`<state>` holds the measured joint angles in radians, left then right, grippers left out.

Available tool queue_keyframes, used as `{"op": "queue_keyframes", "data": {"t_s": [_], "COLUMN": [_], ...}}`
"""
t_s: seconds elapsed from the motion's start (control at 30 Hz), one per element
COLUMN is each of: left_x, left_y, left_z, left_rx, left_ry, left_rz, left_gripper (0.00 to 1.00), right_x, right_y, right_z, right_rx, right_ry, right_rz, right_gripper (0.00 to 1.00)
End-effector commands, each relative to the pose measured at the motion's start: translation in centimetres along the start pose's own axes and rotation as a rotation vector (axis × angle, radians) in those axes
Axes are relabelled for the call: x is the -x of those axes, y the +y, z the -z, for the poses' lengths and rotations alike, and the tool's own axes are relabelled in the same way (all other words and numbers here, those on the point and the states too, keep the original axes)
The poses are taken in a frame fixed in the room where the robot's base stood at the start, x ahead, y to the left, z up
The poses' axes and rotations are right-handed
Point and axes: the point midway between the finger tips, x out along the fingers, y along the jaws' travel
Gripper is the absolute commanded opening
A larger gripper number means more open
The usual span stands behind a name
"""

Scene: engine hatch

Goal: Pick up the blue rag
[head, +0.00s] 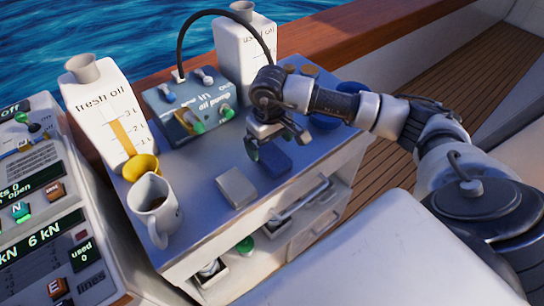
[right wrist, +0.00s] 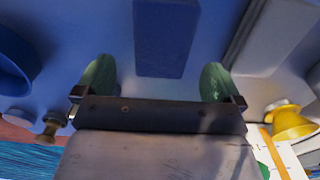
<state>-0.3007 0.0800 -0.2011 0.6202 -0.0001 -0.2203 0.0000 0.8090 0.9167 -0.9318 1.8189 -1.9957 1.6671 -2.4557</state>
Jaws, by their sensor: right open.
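The blue rag (head: 275,159) is a flat, dark blue folded block lying on the worktop of the white cabinet. In the right wrist view the rag (right wrist: 166,38) shows top centre, just beyond the fingertips and between their lines. My right gripper (head: 278,142) is open and empty, over the rag's far edge in the head view. Its two green-padded fingers stand wide apart in the right wrist view (right wrist: 157,78). How high they are above the worktop is hard to tell. My left gripper is not in view.
A grey block (head: 236,187) lies left of the rag. A blue round bowl (head: 323,120) is right, partly behind my arm.

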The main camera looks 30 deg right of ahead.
Motion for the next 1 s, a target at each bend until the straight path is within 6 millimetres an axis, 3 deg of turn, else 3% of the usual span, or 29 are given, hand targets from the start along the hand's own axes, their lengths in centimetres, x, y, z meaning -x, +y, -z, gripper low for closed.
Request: {"op": "queue_keyframes", "data": {"t_s": [0.2,0.53,0.87,1.0], "left_x": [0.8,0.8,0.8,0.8], "left_y": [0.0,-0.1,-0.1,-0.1], "left_z": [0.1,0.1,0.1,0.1], "left_rx": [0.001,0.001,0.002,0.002], "left_ry": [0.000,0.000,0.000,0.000], "left_rz": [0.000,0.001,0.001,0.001], "left_gripper": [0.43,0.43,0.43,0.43], "right_x": [-3.2,-4.0,-3.9,-3.9], "right_y": [-0.2,-0.2,-0.2,-0.2], "right_z": [0.0,0.0,0.0,0.1], "right_rx": [-0.001,0.000,0.000,0.000], "right_ry": [-0.004,0.000,0.000,0.000], "right_rz": [0.002,0.001,0.001,0.001], "right_gripper": [0.98,0.96,0.46,0.44]}}
